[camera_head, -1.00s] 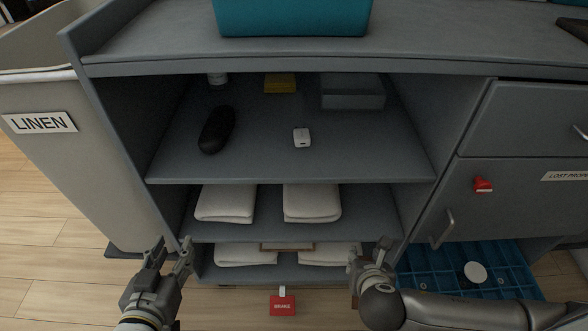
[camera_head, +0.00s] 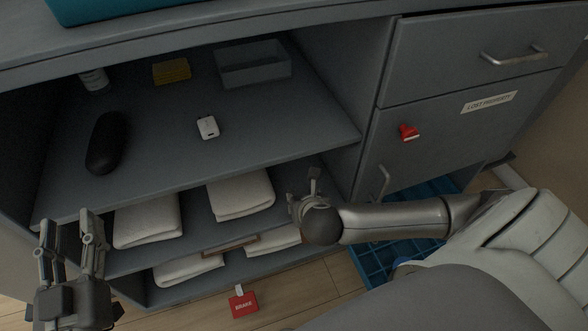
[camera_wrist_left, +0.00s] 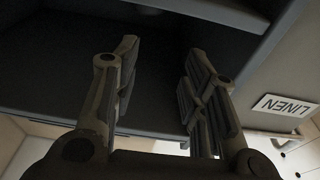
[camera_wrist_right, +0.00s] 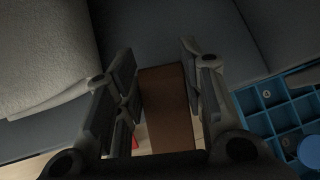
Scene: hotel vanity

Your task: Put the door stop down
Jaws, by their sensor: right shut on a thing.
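The door stop appears to be the brown block (camera_wrist_right: 168,108) between the fingers of my right gripper (camera_wrist_right: 160,85) in the right wrist view. That gripper is shut on it. In the head view my right gripper (camera_head: 308,190) is in front of the shelves' right end, near the folded towels; its own arm hides the door stop there. My left gripper (camera_head: 70,228) is open and empty at the lower left, in front of the shelf unit. Its spread fingers (camera_wrist_left: 160,75) also show in the left wrist view.
The upper shelf holds a black case (camera_head: 106,143), a white earbud case (camera_head: 207,127), a yellow block (camera_head: 171,71) and a grey tray (camera_head: 253,77). Folded towels (camera_head: 241,194) fill the lower shelves. A blue crate (camera_head: 372,265) is at right.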

